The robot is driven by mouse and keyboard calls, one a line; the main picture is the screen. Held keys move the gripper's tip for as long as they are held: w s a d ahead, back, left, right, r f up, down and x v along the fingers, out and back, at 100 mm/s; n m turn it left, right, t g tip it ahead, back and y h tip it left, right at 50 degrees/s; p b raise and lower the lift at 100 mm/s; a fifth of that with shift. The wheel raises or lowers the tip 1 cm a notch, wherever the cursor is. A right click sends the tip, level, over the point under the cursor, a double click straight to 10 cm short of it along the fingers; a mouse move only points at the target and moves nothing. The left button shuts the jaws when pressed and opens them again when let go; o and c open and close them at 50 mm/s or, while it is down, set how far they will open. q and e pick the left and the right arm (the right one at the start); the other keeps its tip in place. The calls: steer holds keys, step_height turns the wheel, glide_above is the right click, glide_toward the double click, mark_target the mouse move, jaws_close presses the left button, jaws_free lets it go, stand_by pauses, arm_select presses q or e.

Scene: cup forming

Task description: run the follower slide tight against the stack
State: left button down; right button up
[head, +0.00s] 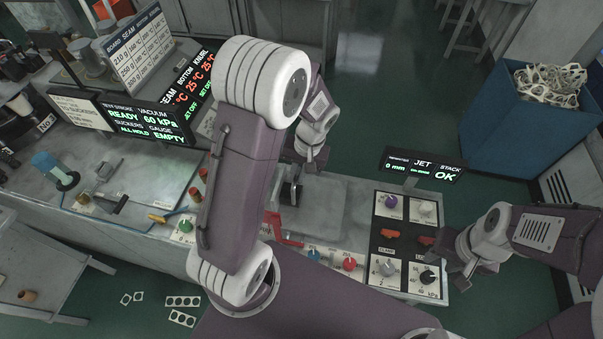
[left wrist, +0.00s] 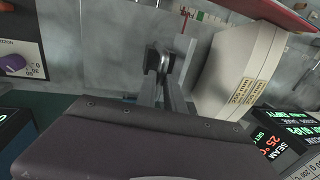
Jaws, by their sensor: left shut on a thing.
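In the left wrist view, a pale stack (left wrist: 243,72) of curved blanks with yellow labels lies tilted on the metal bench. A dark round knob on a metal part, which looks like the follower slide (left wrist: 160,58), sits to its left between my fingers. Any gap between slide and stack is unclear. In the head view, my left gripper (head: 312,158) is low over the bench, shut on what looks like this knob; my arm hides the stack there. My right gripper (head: 460,268) hangs by the knob panel, holding nothing I can see; its jaw opening is unclear.
The knob panel (head: 408,275) stands at the bench's right end, with a small display (head: 423,166) behind it showing 0 mm and OK. A red lever (head: 283,232) is at the front. A blue bin (head: 520,125) stands at back right.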

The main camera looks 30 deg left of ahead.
arm_select(q)
steer(key=s+a, duration=0.1)
steer(key=a, duration=0.8)
steer(key=shift+s+r, duration=0.15)
steer(key=shift+s, duration=0.15)
steer(key=c, duration=1.5)
jaws_free()
steer(key=shift+a, duration=0.1)
steer(key=shift+o, duration=0.2)
step_height(320, 180, up, 9)
steer(key=d+b, duration=0.1)
steer(key=shift+w+d+f, duration=0.2)
steer(key=shift+d, duration=0.15)
